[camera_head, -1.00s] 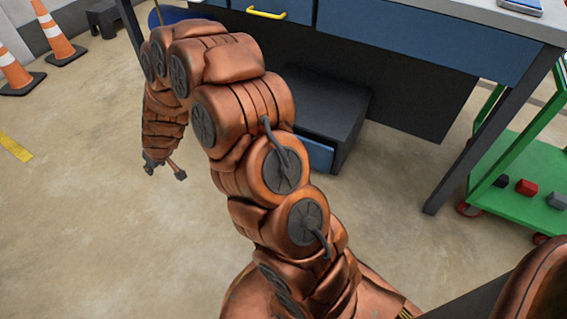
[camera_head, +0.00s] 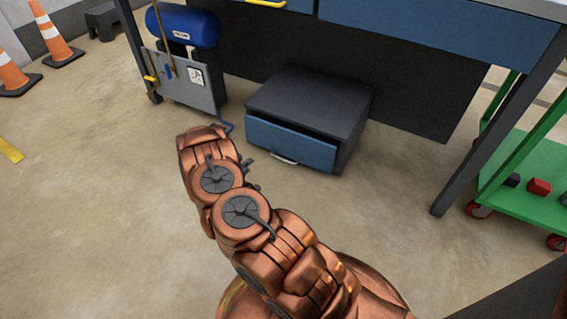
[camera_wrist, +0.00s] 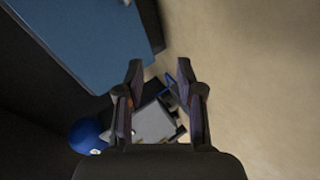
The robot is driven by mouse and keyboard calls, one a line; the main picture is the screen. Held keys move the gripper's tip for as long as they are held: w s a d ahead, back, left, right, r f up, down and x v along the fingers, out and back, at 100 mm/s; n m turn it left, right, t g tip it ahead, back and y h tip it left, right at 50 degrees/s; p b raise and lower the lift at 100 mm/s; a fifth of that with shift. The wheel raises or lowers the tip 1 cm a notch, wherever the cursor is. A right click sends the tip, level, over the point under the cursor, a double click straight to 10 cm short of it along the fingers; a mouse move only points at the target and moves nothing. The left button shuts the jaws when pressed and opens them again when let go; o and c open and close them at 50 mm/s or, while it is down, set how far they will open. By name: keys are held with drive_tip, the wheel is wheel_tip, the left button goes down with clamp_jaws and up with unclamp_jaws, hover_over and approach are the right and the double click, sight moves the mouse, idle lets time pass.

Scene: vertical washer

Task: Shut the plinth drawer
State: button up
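The plinth drawer (camera_head: 290,143) has a blue front with a pale handle (camera_head: 283,158) low on it. It sits in a dark low cabinet (camera_head: 312,97) on the floor under the workbench. The drawer stands slightly open, with a dark gap along its top edge. In the wrist view a blue panel (camera_wrist: 85,40), apparently this drawer front, fills the upper left. My gripper (camera_wrist: 165,75) has its two fingers apart with nothing held between them. In the head view my arm hides most of the gripper, just left of and in front of the drawer.
A blue compressor tank (camera_head: 183,26) with a grey panel (camera_head: 190,80) stands left of the cabinet. The workbench (camera_head: 430,35) is above, its dark leg (camera_head: 490,145) at right. A green cart (camera_head: 525,185) stands farther right. The floor in front is clear.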

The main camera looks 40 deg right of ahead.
sight(283, 159)
drive_tip(key=s+d+h, duration=0.1)
drive_tip(key=s+d, duration=0.1)
drive_tip(key=s+d+f+h+b, duration=0.1)
drive_tip(key=s+d, duration=0.2)
drive_tip(key=s+d+f+n+g+h, duration=0.1)
drive_tip(key=s+d+h, duration=0.1)
drive_tip(key=d, duration=0.1)
drive_tip(key=shift+s+f, duration=0.15)
drive_tip(key=shift+s+d+b, duration=0.1)
drive_tip(key=shift+d+b, duration=0.2)
drive_tip(key=shift+b, duration=0.05)
drive_tip(key=b+x, duration=0.2)
drive_tip(key=x, duration=0.4)
drive_tip(key=shift+d+b, duration=0.15)
drive_tip(key=shift+b, duration=0.15)
drive_tip(key=shift+w+d, duration=0.25)
drive_tip(key=shift+d, duration=0.3)
drive_tip(key=shift+c, duration=0.4)
clamp_jaws()
